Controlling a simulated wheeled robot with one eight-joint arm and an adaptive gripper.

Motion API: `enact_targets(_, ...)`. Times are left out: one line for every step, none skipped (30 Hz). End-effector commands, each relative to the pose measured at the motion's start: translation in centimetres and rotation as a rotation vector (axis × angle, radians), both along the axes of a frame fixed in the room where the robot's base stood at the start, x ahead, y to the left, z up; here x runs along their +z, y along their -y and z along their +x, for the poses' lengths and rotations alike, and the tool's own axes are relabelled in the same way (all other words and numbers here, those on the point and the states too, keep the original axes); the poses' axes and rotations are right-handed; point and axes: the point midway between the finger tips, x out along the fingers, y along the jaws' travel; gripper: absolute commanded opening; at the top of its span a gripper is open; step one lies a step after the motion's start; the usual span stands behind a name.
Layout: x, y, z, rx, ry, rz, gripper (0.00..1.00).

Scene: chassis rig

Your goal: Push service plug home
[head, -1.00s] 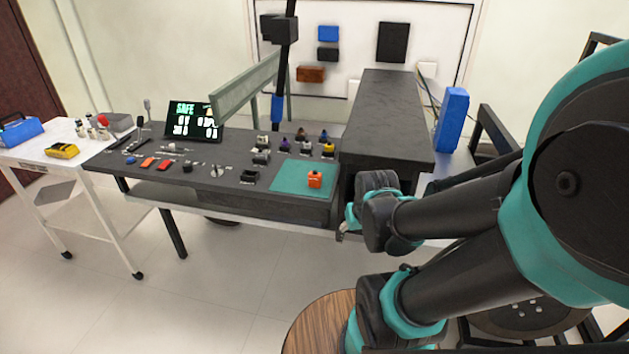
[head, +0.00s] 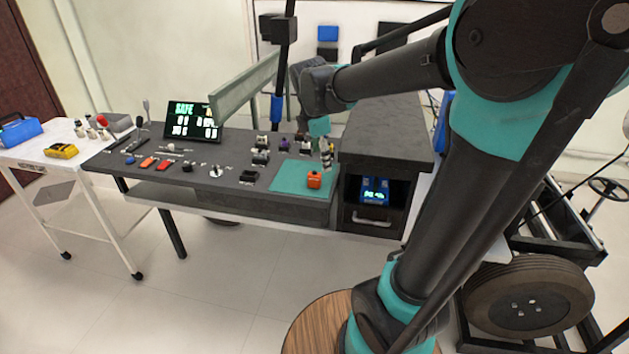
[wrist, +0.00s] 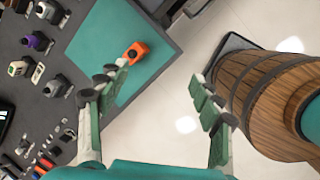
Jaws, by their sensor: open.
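An orange block-like piece (head: 314,180), which may be the service plug, stands on the teal mat (head: 288,181) at the right end of the dark bench. It also shows in the wrist view (wrist: 137,52), just beyond my left fingertip. My gripper (head: 327,157) is above the mat, pointing down, close to the orange piece. In the wrist view my gripper (wrist: 158,80) has its fingers wide apart with nothing between them. I cannot tell whether a finger touches the orange piece.
Several connectors (head: 262,150) stand behind the mat. A tall dark cabinet (head: 385,135) with an open bay holding a blue device (head: 374,190) stands right of it. A display reading SAFE (head: 193,121) is at the back left. A white cart (head: 60,160) stands at far left.

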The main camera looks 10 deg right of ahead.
Motion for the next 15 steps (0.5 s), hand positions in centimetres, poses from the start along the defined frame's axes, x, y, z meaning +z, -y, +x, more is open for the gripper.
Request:
enact_targets(1.3,-1.0,1.0,0.113,-0.023,-0.040,0.65)
enact_targets(2.0,-1.4,1.6,0.178,-0.037,-0.063,0.65)
enact_targets(2.8,-2.0,2.1,0.257,-0.054,-0.090,0.65)
enact_targets(3.3,-2.3,2.5,0.310,-0.066,-0.108,0.65)
enact_targets(3.8,-2.6,2.8,0.358,-0.078,-0.126,0.65)
enact_targets(4.3,-3.0,3.1,0.413,-0.090,-0.145,0.65)
enact_targets(4.6,-3.2,3.4,0.448,-0.099,-0.156,0.65)
enact_targets(4.9,-3.4,3.5,0.477,-0.105,-0.165,0.65)
enact_targets(5.2,-3.6,3.7,0.507,-0.113,-0.177,0.65)
enact_targets(5.3,-3.7,3.8,0.525,-0.117,-0.182,0.65)
enact_targets(5.3,-3.8,3.9,0.537,-0.120,-0.186,0.65)
enact_targets(5.2,-3.8,4.0,0.548,-0.122,-0.190,0.65)
enact_targets(5.0,-3.7,4.1,0.552,-0.124,-0.191,0.65)
enact_targets(4.7,-3.7,4.2,0.553,-0.124,-0.192,0.65)
enact_targets(4.1,-3.5,4.3,0.553,-0.124,-0.192,0.65)
